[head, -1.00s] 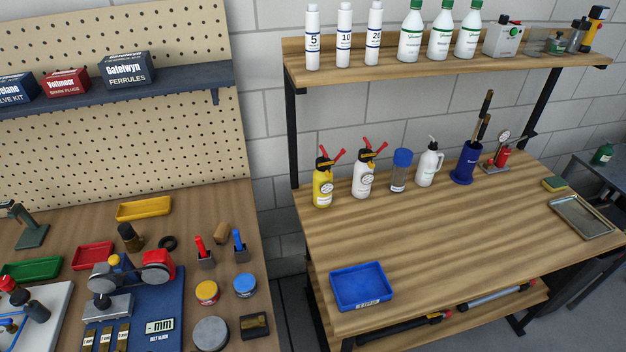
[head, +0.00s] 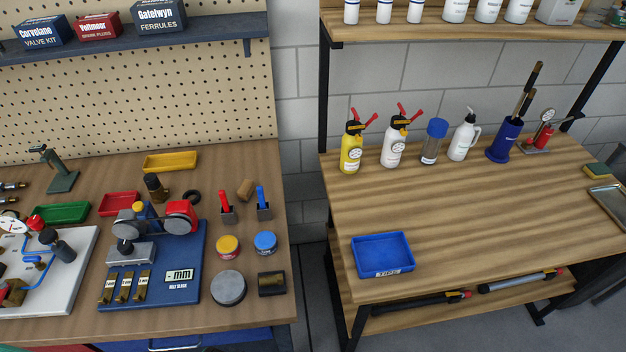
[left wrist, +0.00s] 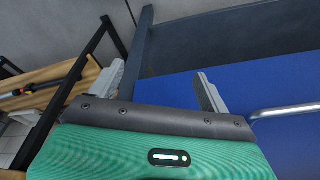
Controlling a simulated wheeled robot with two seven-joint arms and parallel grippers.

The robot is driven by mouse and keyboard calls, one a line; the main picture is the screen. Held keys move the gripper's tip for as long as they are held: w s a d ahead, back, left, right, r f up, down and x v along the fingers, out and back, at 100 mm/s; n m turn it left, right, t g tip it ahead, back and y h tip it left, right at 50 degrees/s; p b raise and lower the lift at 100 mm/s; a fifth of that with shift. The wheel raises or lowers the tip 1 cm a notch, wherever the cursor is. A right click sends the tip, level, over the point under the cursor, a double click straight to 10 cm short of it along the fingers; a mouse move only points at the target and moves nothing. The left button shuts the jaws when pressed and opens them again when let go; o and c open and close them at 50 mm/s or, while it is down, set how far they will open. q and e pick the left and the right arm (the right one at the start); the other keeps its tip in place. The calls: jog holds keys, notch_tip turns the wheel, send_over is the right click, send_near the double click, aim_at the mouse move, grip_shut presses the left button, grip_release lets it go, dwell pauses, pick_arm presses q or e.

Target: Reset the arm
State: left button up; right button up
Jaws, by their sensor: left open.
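My left gripper (left wrist: 160,88) shows in the left wrist view with its two grey fingers spread apart and nothing between them. Beyond the fingers are a dark bench leg and a blue drawer front (left wrist: 285,135) with a metal handle. No gripper shows in the head view. My right gripper is in neither current view.
The left bench holds a blue gauge mat (head: 190,285), a white board (head: 75,280), trays and small jars. The right bench holds a blue tray (head: 382,255) and several bottles at the back. Its middle (head: 480,220) is clear. A gap separates the benches.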

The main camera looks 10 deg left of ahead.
pick_arm(q)
jog(key=s+f+b, duration=0.1)
jog(key=s+f, duration=0.2)
jog(key=f, duration=0.4)
jog(key=s+a+f+b, duration=0.1)
jog(key=s+f, duration=0.2)
jog(key=f, duration=0.4)
jog(key=s+f+b, duration=0.1)
jog(key=s+f, duration=0.2)
jog(key=f, duration=0.4)
jog(key=s+a+f+g+b, duration=0.1)
jog(key=s+a+f+b, duration=0.1)
jog(key=s+f, duration=0.9)
jog(key=shift+s+a+f+g, duration=0.15)
jog(key=shift+s+a+g, duration=0.2)
jog(key=shift+s, duration=0.25)
